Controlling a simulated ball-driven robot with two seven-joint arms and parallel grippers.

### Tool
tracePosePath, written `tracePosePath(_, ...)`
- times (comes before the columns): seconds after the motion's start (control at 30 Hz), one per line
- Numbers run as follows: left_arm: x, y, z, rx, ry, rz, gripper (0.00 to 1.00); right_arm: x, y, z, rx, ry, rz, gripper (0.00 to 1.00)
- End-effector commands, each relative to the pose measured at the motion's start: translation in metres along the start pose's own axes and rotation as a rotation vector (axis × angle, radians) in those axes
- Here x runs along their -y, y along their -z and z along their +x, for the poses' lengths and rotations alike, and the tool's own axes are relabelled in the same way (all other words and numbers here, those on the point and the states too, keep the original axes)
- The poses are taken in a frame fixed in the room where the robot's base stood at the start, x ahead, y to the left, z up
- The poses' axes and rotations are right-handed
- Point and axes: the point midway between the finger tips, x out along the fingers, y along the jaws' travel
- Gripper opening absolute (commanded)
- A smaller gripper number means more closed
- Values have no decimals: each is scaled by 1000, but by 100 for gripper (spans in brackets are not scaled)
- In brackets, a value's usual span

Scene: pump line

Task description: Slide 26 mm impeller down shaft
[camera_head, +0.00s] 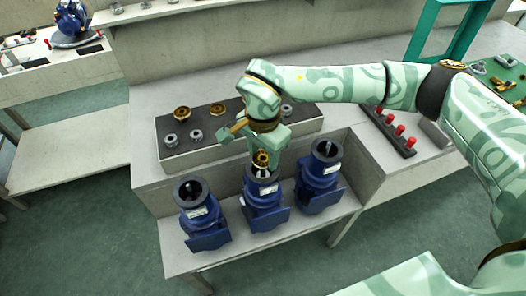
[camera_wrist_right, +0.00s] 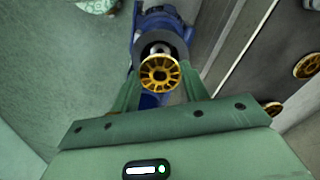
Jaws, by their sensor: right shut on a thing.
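My right gripper (camera_head: 262,157) is shut on a brass-coloured impeller (camera_head: 261,159) just above the middle blue pump (camera_head: 264,195). In the right wrist view the impeller (camera_wrist_right: 160,74) sits between the fingertips of my right gripper (camera_wrist_right: 158,80). Behind it is the dark round opening of the pump (camera_wrist_right: 161,40), with a pale shaft end showing in it. The impeller covers part of the opening, and I cannot tell whether it is on the shaft. My left gripper is not in view.
Blue pumps stand on either side, the left one (camera_head: 203,215) and the right one (camera_head: 319,180). A dark-topped tray (camera_head: 222,150) behind holds brass and grey impellers. A rack with red-topped pegs (camera_head: 388,130) is to the right. The bench front edge is close to the pumps.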

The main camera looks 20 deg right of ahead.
Motion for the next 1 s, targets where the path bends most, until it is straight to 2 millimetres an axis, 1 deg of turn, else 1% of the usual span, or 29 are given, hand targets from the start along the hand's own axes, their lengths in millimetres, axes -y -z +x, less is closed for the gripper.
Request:
tracePosePath(0.07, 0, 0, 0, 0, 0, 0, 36, 0, 0, 0, 0, 1, 0, 14)
tracePosePath(0.1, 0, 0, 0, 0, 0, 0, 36, 0, 0, 0, 0, 1, 0, 53)
tracePosePath(0.17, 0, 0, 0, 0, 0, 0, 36, 0, 0, 0, 0, 1, 0, 70)
tracePosePath(0.43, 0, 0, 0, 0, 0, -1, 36, 0, 0, 0, 0, 0, 0, 70)
tracePosePath(0.57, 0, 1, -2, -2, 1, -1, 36, 1, 0, -10, -2, 3, 0, 70)
tracePosePath(0.67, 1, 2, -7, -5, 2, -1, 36, 1, 1, -30, -3, 6, -1, 70)
tracePosePath(0.9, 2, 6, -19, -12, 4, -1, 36, 1, 1, -96, -4, 7, 0, 70)
tracePosePath(1.0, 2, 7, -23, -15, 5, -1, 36, 1, 0, -121, -3, 6, 1, 70)
